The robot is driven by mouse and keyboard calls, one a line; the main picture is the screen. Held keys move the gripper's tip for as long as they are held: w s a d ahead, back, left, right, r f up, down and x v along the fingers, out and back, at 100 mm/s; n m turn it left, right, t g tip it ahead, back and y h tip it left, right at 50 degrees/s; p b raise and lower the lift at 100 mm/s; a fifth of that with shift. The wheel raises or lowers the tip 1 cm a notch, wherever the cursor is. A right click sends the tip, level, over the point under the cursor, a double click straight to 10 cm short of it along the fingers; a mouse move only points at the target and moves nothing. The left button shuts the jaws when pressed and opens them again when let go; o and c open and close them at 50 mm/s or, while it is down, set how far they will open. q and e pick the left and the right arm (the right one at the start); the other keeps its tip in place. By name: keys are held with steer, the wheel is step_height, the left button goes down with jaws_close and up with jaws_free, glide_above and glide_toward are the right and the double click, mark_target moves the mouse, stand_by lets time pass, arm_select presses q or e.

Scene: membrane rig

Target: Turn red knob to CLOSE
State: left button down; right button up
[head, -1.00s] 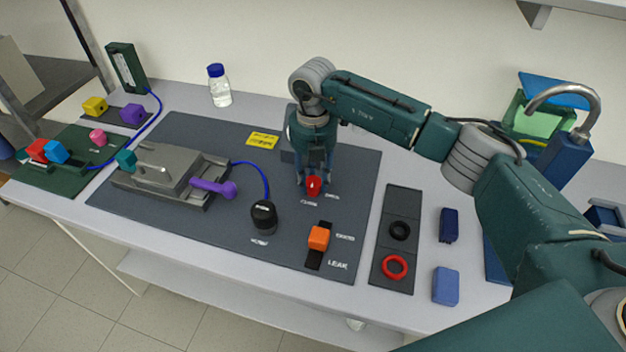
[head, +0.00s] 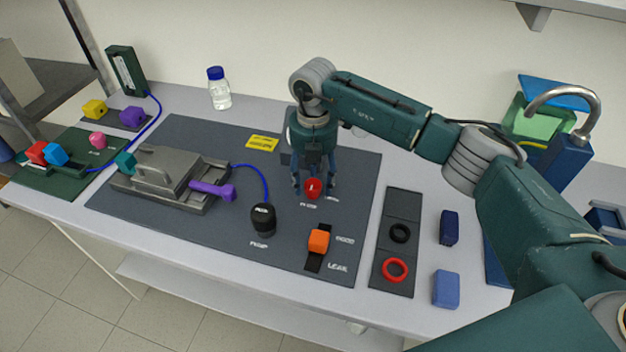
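The red knob (head: 313,188) stands on the dark grey mat, with small white labels in front of it and to its right; their lettering is too small to read surely. My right gripper (head: 314,187) points down over the knob. Its fingers are spread to either side of the knob, with gaps showing between them and it, so it looks open. The gripper hides what lies behind the knob, and which way the knob points is hard to tell. My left gripper is not in view.
A black knob (head: 263,219) and an orange slider block (head: 319,241) stand in front of the red knob. A grey press-like rig (head: 165,177) with a purple handle (head: 212,189) is to the left. A yellow label (head: 263,142) lies behind. A panel with rings (head: 404,210) is to the right.

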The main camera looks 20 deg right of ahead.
mark_target(313, 183)
steer(key=shift+s+f, duration=0.1)
step_height(313, 183, up, 12)
stand_by(0.5)
stand_by(0.4)
